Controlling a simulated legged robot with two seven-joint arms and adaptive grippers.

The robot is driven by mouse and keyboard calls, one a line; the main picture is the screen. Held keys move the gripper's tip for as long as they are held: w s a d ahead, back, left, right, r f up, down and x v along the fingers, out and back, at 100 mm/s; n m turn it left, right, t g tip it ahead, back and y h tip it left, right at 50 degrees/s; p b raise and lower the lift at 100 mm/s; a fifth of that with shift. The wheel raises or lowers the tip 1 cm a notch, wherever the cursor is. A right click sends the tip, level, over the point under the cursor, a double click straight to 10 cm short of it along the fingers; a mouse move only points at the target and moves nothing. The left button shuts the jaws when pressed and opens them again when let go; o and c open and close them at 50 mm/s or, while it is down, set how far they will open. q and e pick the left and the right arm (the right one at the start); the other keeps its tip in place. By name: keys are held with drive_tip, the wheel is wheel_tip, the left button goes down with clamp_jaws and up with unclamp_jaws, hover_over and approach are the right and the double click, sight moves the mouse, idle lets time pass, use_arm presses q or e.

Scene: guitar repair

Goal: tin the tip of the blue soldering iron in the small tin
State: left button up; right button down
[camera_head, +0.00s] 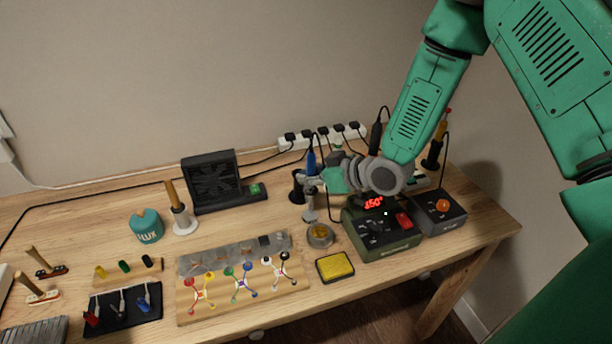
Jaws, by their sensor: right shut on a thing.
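The blue soldering iron (311,161) stands about upright, its blue handle showing above my right gripper (311,184). My right gripper is shut on it; the arm reaches in from the right. The iron's tip is hidden or too small to make out, so I cannot tell whether it is clear of the stand. The small tin (320,236), round and grey with a yellowish-brown inside, sits open on the table just below the gripper in the picture, apart from the handle. My left gripper is not in view.
A yellow sponge (335,267) lies in front. A black fan (212,182), flux jar (147,226) and wired parts board (243,290) are left. A power strip (322,137) is behind.

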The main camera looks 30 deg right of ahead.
wheel_tip(320, 180, up, 7)
drive_tip(key=p, duration=0.5)
drive_tip(key=shift+f, duration=0.2)
drive_tip(key=d+r+p, duration=0.2)
drive_tip(key=d+p, duration=0.2)
drive_tip(key=d, duration=0.4)
idle(0.3)
idle(0.5)
